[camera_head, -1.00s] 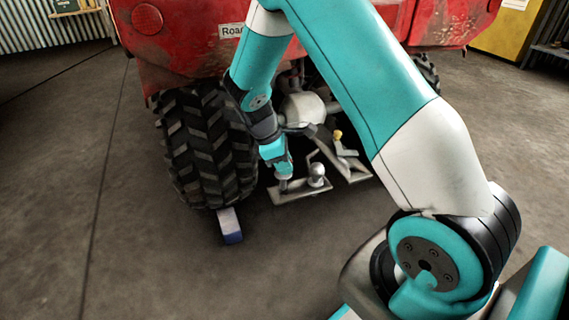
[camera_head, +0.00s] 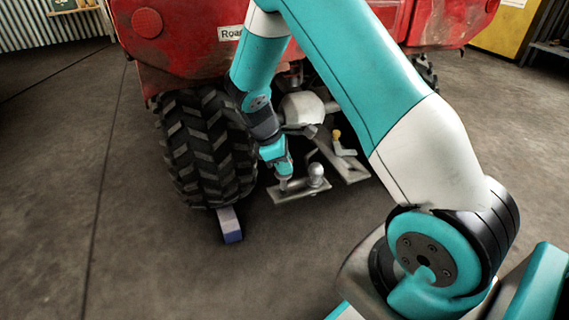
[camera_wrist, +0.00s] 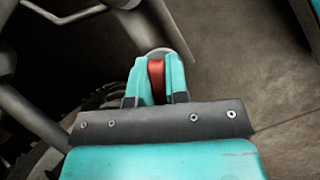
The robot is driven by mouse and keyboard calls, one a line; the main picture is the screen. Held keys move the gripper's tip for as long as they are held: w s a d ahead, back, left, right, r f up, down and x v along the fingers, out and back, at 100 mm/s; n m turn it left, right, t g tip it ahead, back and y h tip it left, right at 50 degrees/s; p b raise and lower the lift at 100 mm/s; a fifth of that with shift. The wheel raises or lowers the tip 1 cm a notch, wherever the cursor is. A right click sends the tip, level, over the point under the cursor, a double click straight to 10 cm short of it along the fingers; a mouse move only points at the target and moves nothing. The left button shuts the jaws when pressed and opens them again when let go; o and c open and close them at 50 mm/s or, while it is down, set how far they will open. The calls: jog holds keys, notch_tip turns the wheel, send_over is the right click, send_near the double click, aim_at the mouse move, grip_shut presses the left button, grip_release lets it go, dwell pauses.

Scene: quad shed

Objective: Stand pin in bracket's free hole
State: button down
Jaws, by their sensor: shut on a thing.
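The bracket is a grey flat plate (camera_head: 318,188) low behind the red quad, with a grey ball (camera_head: 317,170) standing near its middle. My gripper (camera_head: 284,178) points down over the plate's left end. In the wrist view my gripper (camera_wrist: 157,75) is shut on a red piece (camera_wrist: 156,82), which I take to be the pin. The pin's lower part is hidden, and I cannot tell whether it is in a hole. The free hole is not visible, with the fingers over that end. A rounded grey edge (camera_wrist: 163,52) shows just beyond the fingertips.
A yellow-knobbed piece (camera_head: 337,136) stands on a second grey plate (camera_head: 352,172) to the right. A large black tyre (camera_head: 205,150) is close on the left, with a blue-and-white block (camera_head: 230,224) at its foot. The quad's red body (camera_head: 180,40) overhangs. Floor in front is clear.

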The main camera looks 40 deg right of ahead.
aim_at(284, 189)
jog(key=shift+f, duration=0.15)
jog(key=shift+f+b, duration=0.9)
jog(key=shift+f, duration=2.35)
jog(key=c, duration=1.1)
grip_release()
jog(key=shift+o, duration=0.2)
